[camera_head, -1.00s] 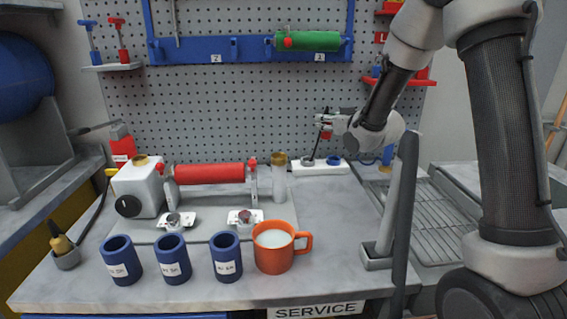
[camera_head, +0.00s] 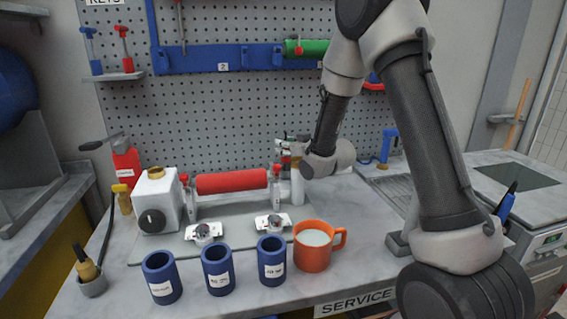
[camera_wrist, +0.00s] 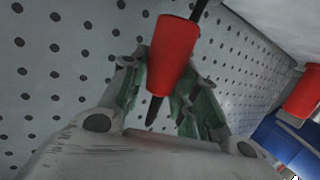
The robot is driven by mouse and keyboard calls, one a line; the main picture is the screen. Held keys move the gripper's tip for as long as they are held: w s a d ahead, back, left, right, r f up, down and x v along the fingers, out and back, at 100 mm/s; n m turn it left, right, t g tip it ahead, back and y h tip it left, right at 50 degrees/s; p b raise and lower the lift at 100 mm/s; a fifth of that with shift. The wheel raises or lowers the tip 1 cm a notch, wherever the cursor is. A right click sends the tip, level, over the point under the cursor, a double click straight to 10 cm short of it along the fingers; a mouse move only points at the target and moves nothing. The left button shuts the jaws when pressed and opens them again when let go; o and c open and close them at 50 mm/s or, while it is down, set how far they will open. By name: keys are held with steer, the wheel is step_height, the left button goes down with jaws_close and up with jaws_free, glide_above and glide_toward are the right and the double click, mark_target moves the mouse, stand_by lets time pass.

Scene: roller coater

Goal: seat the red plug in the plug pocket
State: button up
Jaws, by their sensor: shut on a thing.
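My gripper (camera_head: 291,148) is beside the top of the upright grey cylinder (camera_head: 297,188), at the right end of the roller stand. In the wrist view my gripper (camera_wrist: 160,88) has its green-padded fingers closed around a tapered red plug (camera_wrist: 174,50) with a black rod through it. The rod sticks out at both ends and is tilted. In the head view the plug is too small and covered to make out clearly. I cannot tell which thing is the plug pocket; the arm covers part of the bench behind it.
A red roller (camera_head: 232,181) lies on its stand beside a white tank (camera_head: 157,201). Blue cups (camera_head: 217,270) and an orange mug (camera_head: 312,252) stand along the front. A pegboard (camera_head: 190,120) rises behind. A red object (camera_wrist: 304,94) is at the wrist view's right.

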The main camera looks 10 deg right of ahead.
mark_target(286, 159)
steer(key=shift+f, duration=2.35)
steer(key=o, duration=1)
steer(key=shift+f, duration=0.1)
